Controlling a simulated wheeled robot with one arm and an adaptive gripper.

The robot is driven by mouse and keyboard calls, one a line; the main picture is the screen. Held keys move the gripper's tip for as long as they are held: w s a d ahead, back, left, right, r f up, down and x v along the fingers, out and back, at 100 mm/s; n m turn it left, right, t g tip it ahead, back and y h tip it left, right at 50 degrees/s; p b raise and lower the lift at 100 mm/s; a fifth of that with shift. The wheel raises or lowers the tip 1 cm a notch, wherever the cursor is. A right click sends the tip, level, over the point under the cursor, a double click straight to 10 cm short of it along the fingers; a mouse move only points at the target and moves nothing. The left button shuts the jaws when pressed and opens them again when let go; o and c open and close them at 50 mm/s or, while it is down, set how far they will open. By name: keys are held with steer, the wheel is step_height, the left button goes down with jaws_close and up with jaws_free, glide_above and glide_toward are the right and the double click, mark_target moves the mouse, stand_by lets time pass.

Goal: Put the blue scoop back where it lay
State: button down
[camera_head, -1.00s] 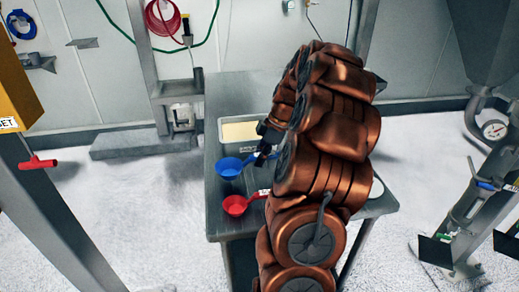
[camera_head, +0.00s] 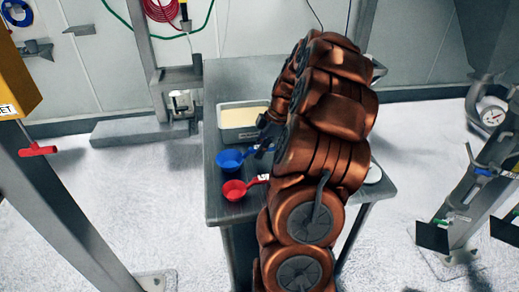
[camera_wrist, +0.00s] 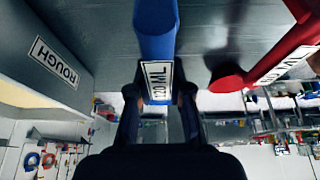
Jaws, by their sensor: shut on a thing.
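The blue scoop (camera_head: 229,160) is over the table's left side in the head view, between the tray and the red scoop. My gripper (camera_head: 266,139) is shut on its handle. In the wrist view the blue scoop (camera_wrist: 156,30) runs up from between my fingers (camera_wrist: 160,95), and its handle bears a "120 ML" label. Its bowl is out of that view. I cannot tell whether the bowl touches the table. My arm hides part of my gripper in the head view.
The red scoop (camera_head: 234,189) lies close in front of the blue one; it also shows at right in the wrist view (camera_wrist: 228,79). A grey tray (camera_head: 238,134) of pale powder, labelled "ROUGH", stands behind. A white round thing (camera_head: 374,174) is at the table's right.

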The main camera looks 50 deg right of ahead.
steer(key=shift+f+b, duration=0.4)
steer(key=shift+f, duration=0.05)
steer(key=c, duration=1)
jaws_free()
steer(key=v, duration=1.2)
